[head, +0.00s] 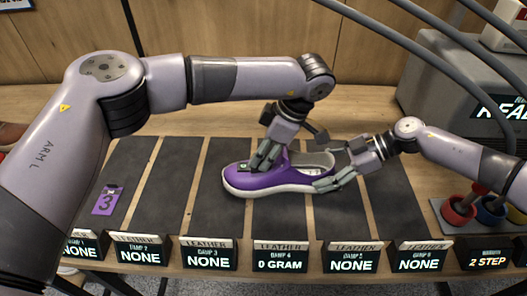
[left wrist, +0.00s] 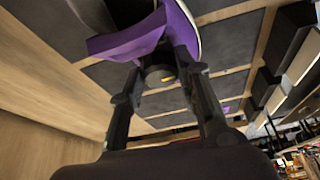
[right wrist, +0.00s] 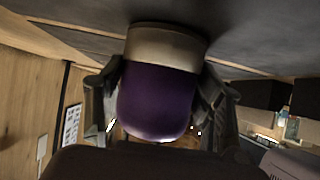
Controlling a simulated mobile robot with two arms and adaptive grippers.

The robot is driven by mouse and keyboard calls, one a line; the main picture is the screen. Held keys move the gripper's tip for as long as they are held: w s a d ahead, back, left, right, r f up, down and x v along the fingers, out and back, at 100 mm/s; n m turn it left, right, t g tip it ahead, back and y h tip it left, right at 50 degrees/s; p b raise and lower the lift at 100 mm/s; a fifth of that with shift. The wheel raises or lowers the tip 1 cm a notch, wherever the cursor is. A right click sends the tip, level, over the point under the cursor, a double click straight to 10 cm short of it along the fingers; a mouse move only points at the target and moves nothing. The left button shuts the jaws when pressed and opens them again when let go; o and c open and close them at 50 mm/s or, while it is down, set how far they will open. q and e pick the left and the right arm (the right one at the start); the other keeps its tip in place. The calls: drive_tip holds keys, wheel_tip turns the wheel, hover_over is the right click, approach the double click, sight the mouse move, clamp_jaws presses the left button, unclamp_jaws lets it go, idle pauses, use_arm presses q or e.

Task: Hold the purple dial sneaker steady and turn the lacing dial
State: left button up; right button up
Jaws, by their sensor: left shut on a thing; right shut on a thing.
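The purple sneaker (head: 268,181) with a white sole lies upright on a dark mat strip, its toe to the left. My right gripper (head: 326,166) is shut around its heel; in the right wrist view the purple heel (right wrist: 157,100) sits between the fingers. My left gripper (head: 262,163) comes down from above onto the top of the shoe. In the left wrist view its fingers are closed on the dark round lacing dial (left wrist: 158,75), which has a yellow mark. The fingers hide most of the dial in the head view.
Several dark mat strips (head: 148,180) cover the wooden table, mostly bare. A purple tag with a 3 (head: 107,199) lies at left. Label displays (head: 280,262) line the front edge. A grey machine (head: 455,95) and coloured round parts (head: 490,208) stand at right.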

use_arm(q)
drive_tip(key=shift+m, duration=0.3)
drive_tip(key=m+t, duration=0.1)
drive_tip(key=m, duration=0.2)
drive_tip(key=m+t+h, duration=0.1)
drive_tip(key=m, duration=0.2)
drive_tip(key=shift+s+a, duration=0.1)
drive_tip(key=shift+s, duration=0.1)
drive_tip(key=m+t+h, duration=0.1)
drive_tip(key=m, duration=0.2)
drive_tip(key=shift+a+m, duration=0.1)
drive_tip(key=shift+m, duration=0.3)
drive_tip(key=m, duration=0.1)
drive_tip(key=m+h, duration=0.1)
drive_tip(key=m, duration=0.1)
drive_tip(key=shift+s+a+m+t+h, duration=0.1)
drive_tip(key=shift+m+t+h, duration=0.2)
drive_tip(key=shift+t, duration=0.1)
drive_tip(key=m+h, duration=0.1)
drive_tip(key=m, duration=0.2)
drive_tip(key=m+h, duration=0.1)
drive_tip(key=m, duration=0.3)
drive_tip(key=shift+a+h, duration=0.2)
drive_tip(key=shift+h, duration=0.2)
drive_tip(key=m+g+h, duration=0.1)
drive_tip(key=m, duration=0.2)
drive_tip(key=m+h, duration=0.1)
drive_tip(key=m, duration=0.2)
drive_tip(key=shift+a+m+g, duration=0.15)
drive_tip(key=shift+m+g, duration=0.25)
